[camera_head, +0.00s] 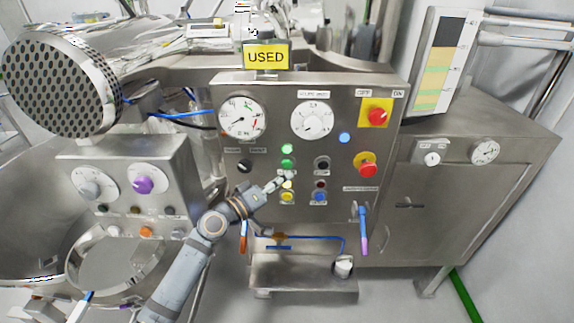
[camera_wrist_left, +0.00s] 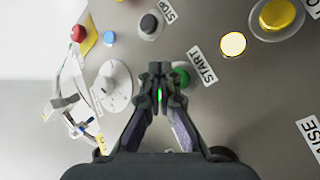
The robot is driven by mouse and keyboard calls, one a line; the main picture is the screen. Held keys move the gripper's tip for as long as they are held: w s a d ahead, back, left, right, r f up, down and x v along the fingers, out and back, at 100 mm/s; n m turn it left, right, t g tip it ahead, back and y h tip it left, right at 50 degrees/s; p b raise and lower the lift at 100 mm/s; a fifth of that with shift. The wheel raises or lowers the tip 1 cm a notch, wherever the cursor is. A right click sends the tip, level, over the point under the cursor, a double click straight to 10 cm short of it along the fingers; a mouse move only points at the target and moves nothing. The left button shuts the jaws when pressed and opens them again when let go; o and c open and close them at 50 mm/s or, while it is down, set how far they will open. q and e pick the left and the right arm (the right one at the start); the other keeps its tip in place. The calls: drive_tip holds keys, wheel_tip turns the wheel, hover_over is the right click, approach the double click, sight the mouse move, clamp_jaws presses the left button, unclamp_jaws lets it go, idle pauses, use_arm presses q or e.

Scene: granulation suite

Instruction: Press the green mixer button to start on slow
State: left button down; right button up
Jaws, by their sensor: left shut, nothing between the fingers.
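The green button (camera_head: 287,163) sits on the grey control panel (camera_head: 235,92), below a green lamp (camera_head: 287,149). In the left wrist view the green button (camera_wrist_left: 182,77) shows beside the START label (camera_wrist_left: 202,66), partly hidden by my fingers. My left gripper (camera_head: 289,177) is shut and empty, its tips just below the green button in the head view. In the left wrist view the left gripper (camera_wrist_left: 160,68) overlaps the button's edge; I cannot tell whether it touches. A bright green spot shows between the fingers. My right gripper is not in view.
A black button (camera_head: 322,164) is to the right, and yellow (camera_head: 287,197) and blue (camera_head: 319,197) buttons are below. A red switch (camera_head: 377,116) and red stop knob (camera_head: 367,170) are at the right. A blue-handled lever (camera_head: 363,218) projects below them.

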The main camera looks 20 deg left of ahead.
use_arm(q)
drive_tip(key=s, duration=0.1)
drive_tip(key=s+d, duration=0.1)
drive_tip(key=s, duration=0.1)
drive_tip(key=shift+s, duration=0.15)
idle(0.5)
